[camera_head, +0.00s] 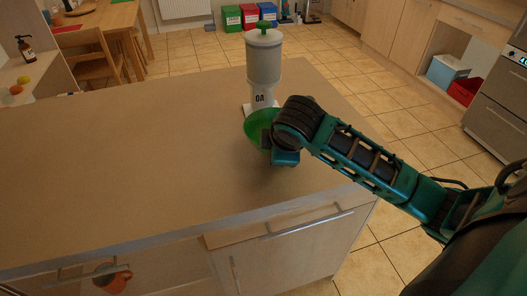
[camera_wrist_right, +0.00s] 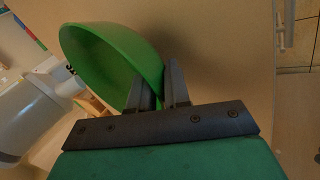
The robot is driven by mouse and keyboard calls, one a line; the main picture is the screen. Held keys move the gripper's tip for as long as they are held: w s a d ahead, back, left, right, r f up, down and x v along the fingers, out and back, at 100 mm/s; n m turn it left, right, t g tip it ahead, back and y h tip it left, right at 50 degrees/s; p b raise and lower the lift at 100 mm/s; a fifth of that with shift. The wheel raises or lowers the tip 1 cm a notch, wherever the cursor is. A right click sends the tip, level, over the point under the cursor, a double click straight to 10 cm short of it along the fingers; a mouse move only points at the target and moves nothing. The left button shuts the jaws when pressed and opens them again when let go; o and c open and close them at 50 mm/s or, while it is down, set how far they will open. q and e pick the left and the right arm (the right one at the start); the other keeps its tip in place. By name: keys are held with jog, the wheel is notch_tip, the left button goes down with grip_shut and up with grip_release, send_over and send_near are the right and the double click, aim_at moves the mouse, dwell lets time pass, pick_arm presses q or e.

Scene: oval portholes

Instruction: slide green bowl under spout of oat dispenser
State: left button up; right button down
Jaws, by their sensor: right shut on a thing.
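The green bowl (camera_head: 252,124) stands on the counter at the front foot of the oat dispenser (camera_head: 263,62), a pale grey cylinder with a green knob on top. My right gripper (camera_head: 266,138) reaches in from the right and covers part of the bowl. In the right wrist view the fingers (camera_wrist_right: 161,90) are shut on the near wall of the green bowl (camera_wrist_right: 112,48). The white body of the dispenser (camera_wrist_right: 28,108) shows at the left there, beside the bowl. The spout is not clearly visible. My left gripper is not in view.
The wooden counter (camera_head: 120,155) is clear to the left and in front of the bowl. Its front edge has a drawer with a metal handle (camera_head: 310,219) below. A table and chairs, bins, and a shelf with a bottle stand farther off.

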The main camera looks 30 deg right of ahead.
jog(key=shift+w+d, duration=0.15)
jog(key=shift+d, duration=0.1)
jog(key=shift+f, duration=0.5)
jog(key=shift+w, duration=0.15)
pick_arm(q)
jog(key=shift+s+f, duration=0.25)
pick_arm(e)
jog(key=shift+w+d+f, duration=0.1)
jog(key=shift+w+d, duration=0.15)
jog(key=shift+w, duration=0.5)
jog(key=shift+w+d+f, duration=0.1)
jog(key=shift+w+d, duration=0.2)
jog(key=shift+w, duration=0.4)
jog(key=shift+w+d, duration=0.25)
jog(key=shift+w, duration=0.5)
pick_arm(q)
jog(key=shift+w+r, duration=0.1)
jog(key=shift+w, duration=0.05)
pick_arm(e)
jog(key=shift+f, duration=0.2)
jog(key=c, duration=1)
grip_release()
